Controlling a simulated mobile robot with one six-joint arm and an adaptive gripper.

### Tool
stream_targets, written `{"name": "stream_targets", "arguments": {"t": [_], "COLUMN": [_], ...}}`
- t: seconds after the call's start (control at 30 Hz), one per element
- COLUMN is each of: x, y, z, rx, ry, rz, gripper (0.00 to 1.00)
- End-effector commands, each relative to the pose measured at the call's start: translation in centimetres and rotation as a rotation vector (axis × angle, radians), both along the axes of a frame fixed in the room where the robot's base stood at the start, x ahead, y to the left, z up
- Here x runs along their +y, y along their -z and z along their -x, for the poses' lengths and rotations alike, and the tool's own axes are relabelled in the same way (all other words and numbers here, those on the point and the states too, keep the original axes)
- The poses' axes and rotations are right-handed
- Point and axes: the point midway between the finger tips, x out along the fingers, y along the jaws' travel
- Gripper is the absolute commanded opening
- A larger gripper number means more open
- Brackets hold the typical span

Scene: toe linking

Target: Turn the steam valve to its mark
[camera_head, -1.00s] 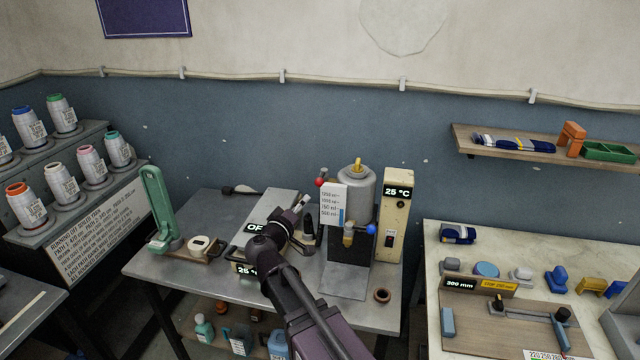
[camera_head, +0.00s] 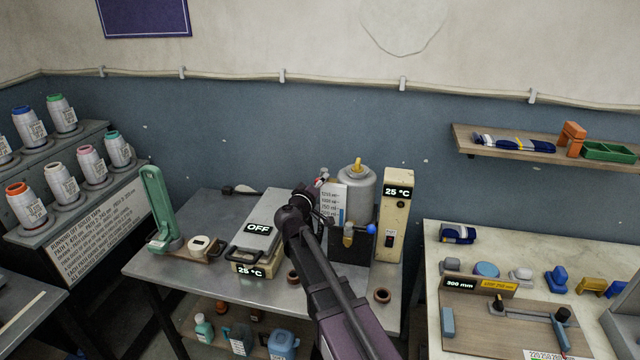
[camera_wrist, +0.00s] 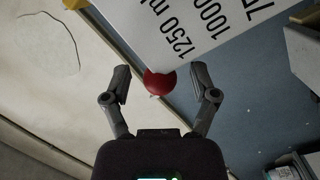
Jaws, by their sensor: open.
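The steam boiler unit has a grey tank (camera_head: 357,190) with a yellow top fitting, a white card with ml marks (camera_head: 333,203) and a blue ball knob (camera_head: 371,229). A red ball knob (camera_wrist: 160,83) shows beside the card's edge in the wrist view. I cannot tell which knob is the steam valve. My gripper (camera_wrist: 160,72) is open, with one finger on each side of the red ball and visible gaps. In the head view my gripper (camera_head: 322,182) is at the tank's left side and largely hides the red ball.
A post reading 25 °C (camera_head: 397,192) stands right of the tank. A press marked OFF (camera_head: 258,228) and a green stand (camera_head: 161,205) are to the left. A brown ring (camera_head: 382,296) lies at the table's front. The right bench (camera_head: 500,240) holds several small items.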

Motion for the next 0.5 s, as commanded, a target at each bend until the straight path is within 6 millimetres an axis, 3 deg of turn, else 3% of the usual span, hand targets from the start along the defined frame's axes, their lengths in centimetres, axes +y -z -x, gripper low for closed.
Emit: {"name": "stream_targets", "arguments": {"t": [0.4, 0.5], "x": [-0.29, -0.29], "y": [0.00, 0.00], "z": [-0.43, -0.42], "rx": [0.000, 0.000], "ry": [0.000, 0.000], "rz": [0.000, 0.000], "gripper": [0.76, 0.49]}}
